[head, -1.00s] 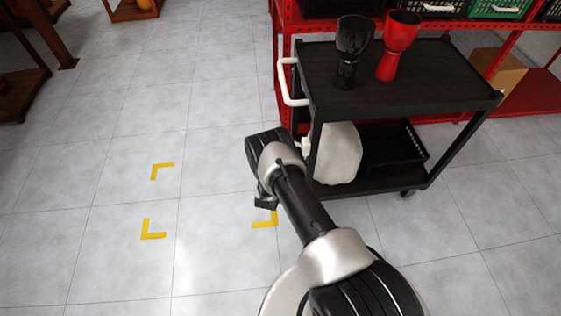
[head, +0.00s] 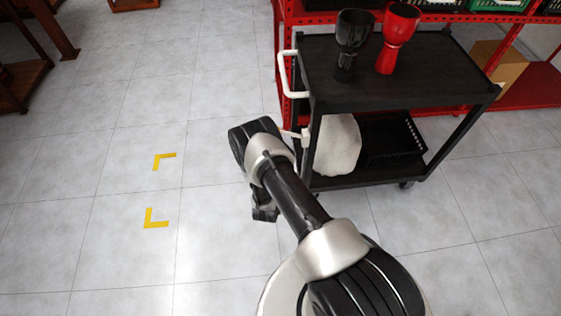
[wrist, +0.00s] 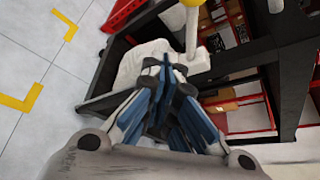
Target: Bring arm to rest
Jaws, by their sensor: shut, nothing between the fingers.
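My arm reaches out over the floor at the left side of the black cart (head: 385,95). My gripper (wrist: 168,68) is shut and empty in the wrist view, its blue-grey fingers close together. In the head view the fingers are not clear. A black goblet drum (head: 353,38) and a red goblet drum (head: 397,38) stand upright side by side on the cart's top. My gripper is apart from both drums.
A pale sack-like thing (head: 337,147) and a black crate (head: 388,142) sit on the cart's lower shelf. The cart's white handle (head: 288,75) faces my arm. Yellow corner marks (head: 156,219) lie on open floor to the left. Red shelving (head: 510,85) stands behind.

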